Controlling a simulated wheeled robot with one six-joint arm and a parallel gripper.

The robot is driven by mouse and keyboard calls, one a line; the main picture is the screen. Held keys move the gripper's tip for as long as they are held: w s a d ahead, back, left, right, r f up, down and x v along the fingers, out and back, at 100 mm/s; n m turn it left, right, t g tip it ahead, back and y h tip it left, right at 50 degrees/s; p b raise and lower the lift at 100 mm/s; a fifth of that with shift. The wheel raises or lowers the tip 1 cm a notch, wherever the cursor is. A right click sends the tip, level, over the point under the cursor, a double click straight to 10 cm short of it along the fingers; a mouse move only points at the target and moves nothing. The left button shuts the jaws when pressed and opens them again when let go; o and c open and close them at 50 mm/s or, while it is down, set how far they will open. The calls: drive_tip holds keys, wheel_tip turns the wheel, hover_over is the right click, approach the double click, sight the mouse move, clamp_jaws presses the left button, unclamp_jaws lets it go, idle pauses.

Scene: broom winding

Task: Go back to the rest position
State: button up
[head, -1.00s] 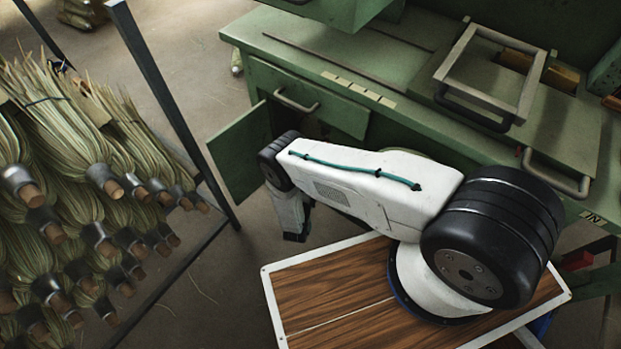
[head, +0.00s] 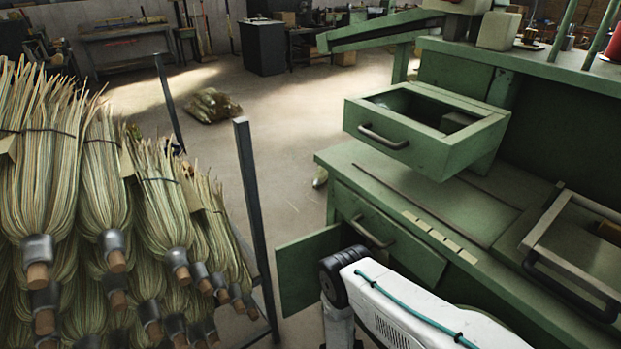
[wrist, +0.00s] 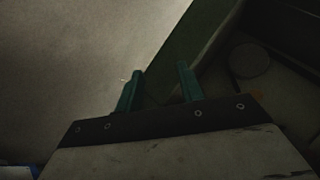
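My gripper (wrist: 159,80) shows in the wrist view with its two green fingers apart and nothing between them. Beyond the fingers are bare floor on the left, a green panel (wrist: 190,45) running diagonally, and a dark space with a dim round shape (wrist: 249,60) on the right. In the head view my white arm is at the bottom, in front of the green workbench (head: 440,205). The gripper itself is out of sight there, below the picture's edge.
A green door (head: 308,268) stands open low on the bench, beside my arm. An upper drawer (head: 425,130) is pulled out. A rack post (head: 256,210) and stacked brooms (head: 60,190) stand on the left.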

drive_tip(key=w+a+r+n+g+y, duration=0.2)
drive_tip(key=a+r+n+g+y, duration=0.15)
drive_tip(key=a+r, duration=0.3)
wheel_tip(320, 180, up, 35)
drive_tip(key=s+a+n+g+y, duration=0.2)
drive_tip(key=n+g, duration=0.5)
drive_tip(key=n, duration=0.2)
drive_tip(key=s+d+r+n+g, duration=0.1)
drive_tip(key=s+d+r, duration=0.25)
drive_tip(key=r, duration=0.45)
drive_tip(key=s+d+r+n, duration=0.2)
drive_tip(key=s+r, duration=0.2)
drive_tip(key=r, duration=0.3)
drive_tip(key=s+d+r+n+g, duration=0.1)
drive_tip(key=s+d+r, duration=0.2)
drive_tip(key=r, duration=0.5)
drive_tip(key=s+d+r+t, duration=0.2)
drive_tip(key=s+d+r, duration=0.3)
drive_tip(key=s+r, duration=0.3)
drive_tip(key=s+d+r+t+h, duration=0.1)
drive_tip(key=s+d+r+t, duration=0.2)
drive_tip(key=s+r, duration=0.6)
drive_tip(key=shift+s+d+r, duration=0.3)
drive_tip(key=shift+d, duration=0.8)
